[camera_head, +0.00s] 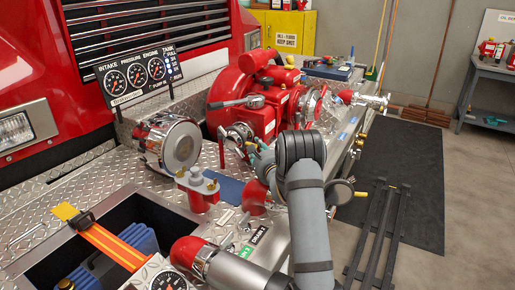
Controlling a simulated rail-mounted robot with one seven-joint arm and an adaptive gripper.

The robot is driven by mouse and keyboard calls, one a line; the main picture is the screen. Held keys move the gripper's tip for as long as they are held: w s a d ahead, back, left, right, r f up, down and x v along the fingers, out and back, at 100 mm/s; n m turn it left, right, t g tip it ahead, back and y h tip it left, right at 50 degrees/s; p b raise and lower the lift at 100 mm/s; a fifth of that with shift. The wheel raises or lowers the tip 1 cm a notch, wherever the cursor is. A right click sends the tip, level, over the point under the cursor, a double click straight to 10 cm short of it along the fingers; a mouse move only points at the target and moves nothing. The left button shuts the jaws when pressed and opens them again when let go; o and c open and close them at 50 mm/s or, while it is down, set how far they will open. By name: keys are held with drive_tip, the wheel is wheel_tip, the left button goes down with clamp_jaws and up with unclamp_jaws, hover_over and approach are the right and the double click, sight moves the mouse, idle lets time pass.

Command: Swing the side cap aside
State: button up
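My grey arm (308,215) rises over the front edge of the bumper and bends over at a dark rounded joint. A dark grey round cap (342,192) with a yellow lug shows just right of the arm, at the bumper's outer side. It may be the side cap; the arm hides part of it. A large chrome round cap (181,147) faces out on the deck at left. I cannot tell whether any cap is being touched.
A red pump (262,110) with chrome fittings stands behind the arm. A gauge panel (138,76) and a red capped post (197,188) stand at left. A black mat (392,180) and dark rails (378,230) lie at right.

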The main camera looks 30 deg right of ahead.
drive_tip(key=shift+c, duration=0.8)
clamp_jaws()
drive_tip(key=shift+r, duration=0.1)
